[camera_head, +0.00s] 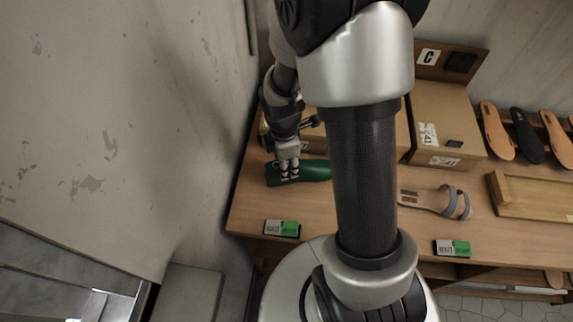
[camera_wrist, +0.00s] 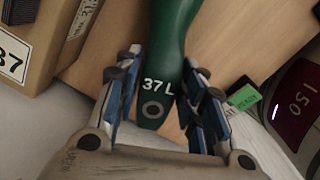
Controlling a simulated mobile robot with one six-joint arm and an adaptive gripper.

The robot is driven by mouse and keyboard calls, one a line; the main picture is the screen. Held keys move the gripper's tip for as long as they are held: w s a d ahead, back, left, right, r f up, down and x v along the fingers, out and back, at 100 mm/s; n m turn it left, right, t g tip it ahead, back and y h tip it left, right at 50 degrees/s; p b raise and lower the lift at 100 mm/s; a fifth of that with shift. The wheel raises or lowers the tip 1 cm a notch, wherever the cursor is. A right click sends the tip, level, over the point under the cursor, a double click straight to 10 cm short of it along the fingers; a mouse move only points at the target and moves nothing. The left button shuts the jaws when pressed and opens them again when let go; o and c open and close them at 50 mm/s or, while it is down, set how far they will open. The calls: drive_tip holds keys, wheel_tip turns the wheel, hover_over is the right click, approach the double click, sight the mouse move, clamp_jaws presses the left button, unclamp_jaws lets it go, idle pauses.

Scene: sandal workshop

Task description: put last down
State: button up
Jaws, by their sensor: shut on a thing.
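The green last (camera_head: 310,171) is at the left end of the wooden table (camera_head: 335,215), lying roughly level in the head view. My gripper (camera_head: 288,170) comes down on its left end. In the wrist view the last (camera_wrist: 172,40) bears the mark 37 L and a ring near its end. The fingers of my gripper (camera_wrist: 166,88) are shut on it, one on each side. I cannot tell whether its underside touches the table.
A cardboard box (camera_wrist: 30,45) marked 37 is close to the last. Another box (camera_head: 440,120), a sandal (camera_head: 430,200), a wooden tray (camera_head: 530,196) and several insoles (camera_head: 527,135) are to the right. Cards (camera_head: 281,228) line the front edge. A wall (camera_head: 120,130) stands left.

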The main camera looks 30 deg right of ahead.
drive_tip(key=shift+f, duration=0.2)
drive_tip(key=shift+f, duration=0.1)
drive_tip(key=shift+f, duration=0.15)
drive_tip(key=o, duration=1)
drive_tip(key=shift+o, duration=0.2)
wheel_tip(320, 180, up, 12)
drive_tip(key=r+p, duration=0.1)
drive_tip(key=p, duration=0.2)
drive_tip(key=s+a+r+m+t, duration=0.2)
drive_tip(key=s+a+r+m, duration=0.1)
drive_tip(key=s+r+m, duration=0.4)
drive_tip(key=s+a+r+m+t, duration=0.2)
drive_tip(key=s+a+r+m, duration=0.1)
drive_tip(key=s+r+m, duration=0.5)
drive_tip(key=shift+s+r+m+y, duration=0.15)
drive_tip(key=shift+r+m+y, duration=0.15)
drive_tip(key=shift+r+m, duration=0.15)
